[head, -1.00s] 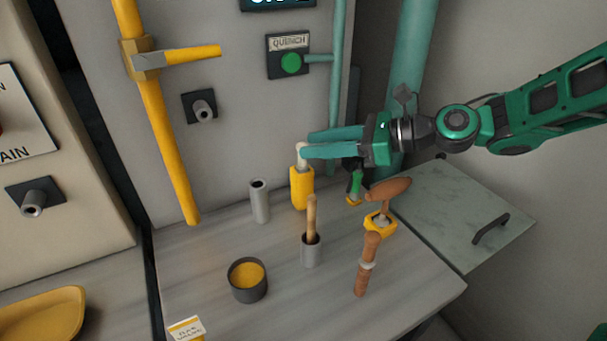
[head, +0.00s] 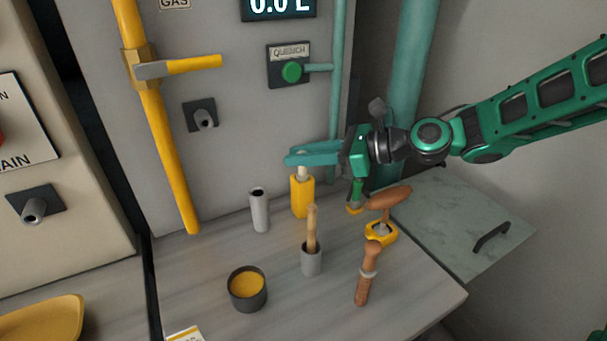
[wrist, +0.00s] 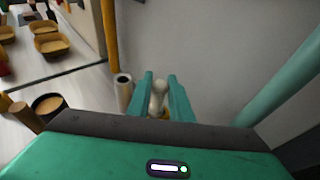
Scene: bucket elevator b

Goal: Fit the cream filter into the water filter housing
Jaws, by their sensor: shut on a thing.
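My gripper (head: 290,156) is shut on the cream filter, a pale knobbed piece that shows between the two teal fingers in the wrist view (wrist: 158,96). In the head view the cream piece (head: 301,173) shows just below the fingers, its top hidden by them. Its lower end meets an upright yellow holder (head: 302,197) on the bench; how deep it sits inside I cannot tell. Left of it stands a grey open-topped cylinder (head: 259,211), apart from my gripper, also visible in the wrist view (wrist: 124,91). No label shows which piece is the water filter housing.
A yellow pipe (head: 165,150) rises at left. The wall carries a green quench button (head: 292,71).

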